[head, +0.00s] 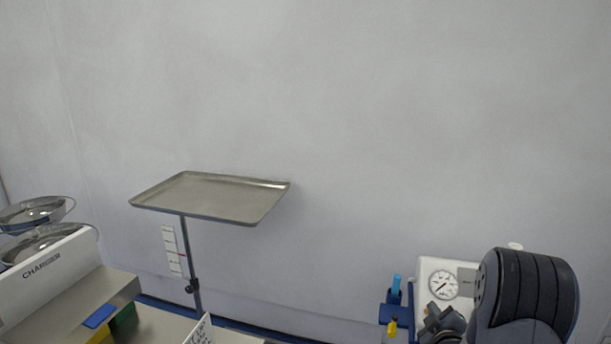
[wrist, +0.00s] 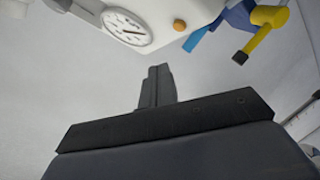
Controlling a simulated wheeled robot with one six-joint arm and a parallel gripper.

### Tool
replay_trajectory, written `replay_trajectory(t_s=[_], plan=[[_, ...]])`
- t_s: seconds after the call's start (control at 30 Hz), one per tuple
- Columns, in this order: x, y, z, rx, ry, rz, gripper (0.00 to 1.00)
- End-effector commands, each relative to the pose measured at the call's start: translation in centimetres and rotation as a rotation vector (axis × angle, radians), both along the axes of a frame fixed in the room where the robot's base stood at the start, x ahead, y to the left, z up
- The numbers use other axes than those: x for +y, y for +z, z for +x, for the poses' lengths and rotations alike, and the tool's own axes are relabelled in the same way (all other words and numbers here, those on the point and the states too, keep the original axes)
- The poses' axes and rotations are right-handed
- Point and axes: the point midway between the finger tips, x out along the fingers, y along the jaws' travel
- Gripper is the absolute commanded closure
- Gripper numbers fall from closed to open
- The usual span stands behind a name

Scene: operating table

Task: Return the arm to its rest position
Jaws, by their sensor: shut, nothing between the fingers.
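My gripper (wrist: 158,72) shows in the wrist view, its two dark fingers closed together with nothing between them. It points toward a pale wall and a white unit with a round gauge. In the head view I cannot clearly make out the fingers. Dark rounded parts stand at the lower right there, in front of the white unit, and hide part of it.
The gauge (head: 443,285) is on the white unit at the right; it also shows in the wrist view (wrist: 128,27). A blue holder (head: 396,314) stands beside it. An empty metal tray (head: 205,195) stands on a pole at left. Metal bowls (head: 38,212) are far left.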

Motion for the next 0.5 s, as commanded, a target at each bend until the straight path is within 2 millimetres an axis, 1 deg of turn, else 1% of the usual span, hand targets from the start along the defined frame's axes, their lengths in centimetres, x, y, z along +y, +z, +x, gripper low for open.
replay_trajectory(t_s=[0.03, 0.4, 0.47, 0.5], plan=[[0.0, -0.4, 0.0, -0.005, 0.001, -0.003, 1.00], [0.0, -0.7, 0.1, -0.003, 0.000, -0.002, 1.00], [0.0, -0.3, -0.1, -0.005, 0.000, -0.004, 1.00], [0.1, 0.6, -0.4, -0.005, 0.000, -0.003, 1.00]])
